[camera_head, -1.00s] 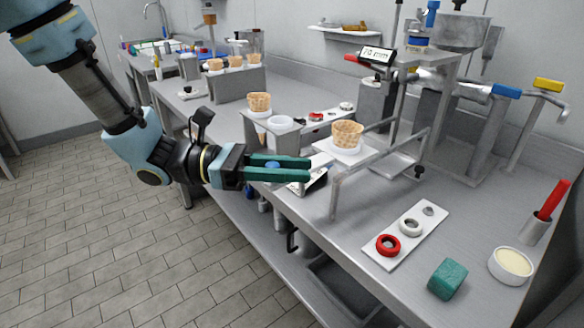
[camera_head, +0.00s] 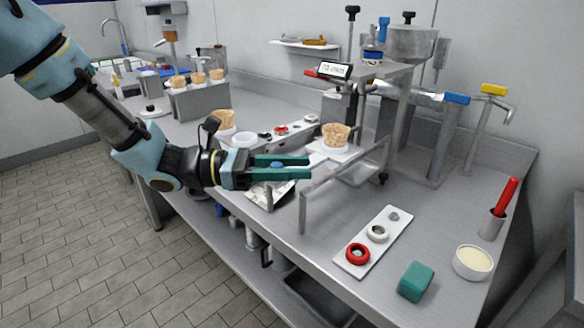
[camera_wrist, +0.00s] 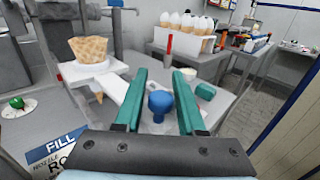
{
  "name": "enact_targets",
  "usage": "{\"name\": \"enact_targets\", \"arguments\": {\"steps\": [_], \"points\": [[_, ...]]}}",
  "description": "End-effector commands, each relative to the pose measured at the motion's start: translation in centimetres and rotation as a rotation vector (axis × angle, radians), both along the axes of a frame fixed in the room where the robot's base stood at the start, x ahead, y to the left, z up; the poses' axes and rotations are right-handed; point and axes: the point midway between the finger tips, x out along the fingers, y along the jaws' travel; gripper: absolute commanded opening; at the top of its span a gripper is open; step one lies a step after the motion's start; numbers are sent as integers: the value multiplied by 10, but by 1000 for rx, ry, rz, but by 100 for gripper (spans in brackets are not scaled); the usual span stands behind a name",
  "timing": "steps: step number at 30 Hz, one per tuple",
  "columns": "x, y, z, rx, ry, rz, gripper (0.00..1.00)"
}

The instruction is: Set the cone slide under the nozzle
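The cone slide (camera_head: 318,158) is a white plate bearing a waffle cone (camera_head: 335,137), upright in it, on the bench in front of the filling machine. In the wrist view the slide (camera_wrist: 85,70) and its cone (camera_wrist: 90,50) are at upper left, with a white bar running toward my gripper. A blue knob (camera_wrist: 160,101) sits between the fingers. The nozzle is not clearly distinguishable under the machine's hopper (camera_head: 411,44).
A metal rail frame (camera_head: 340,182) stands right of my fingers. Beyond it lie a white strip (camera_head: 350,262) with rings, a green block (camera_head: 416,281) and a cream tub (camera_head: 473,262). A cone rack (camera_head: 198,101) stands at the back left. Bench space right of the rail is partly free.

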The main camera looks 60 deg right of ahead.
Motion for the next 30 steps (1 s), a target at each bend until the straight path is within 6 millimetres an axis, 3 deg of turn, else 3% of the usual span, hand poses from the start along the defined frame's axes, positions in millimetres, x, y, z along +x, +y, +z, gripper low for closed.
{"name": "enact_targets", "arguments": {"steps": [5, 14, 30], "points": [[0, 0, 0, 0, 0, -1, 58], [3, 2, 0, -1, 0, -1, 58], [83, 43, -1, -2, -1, 2, 58]]}}
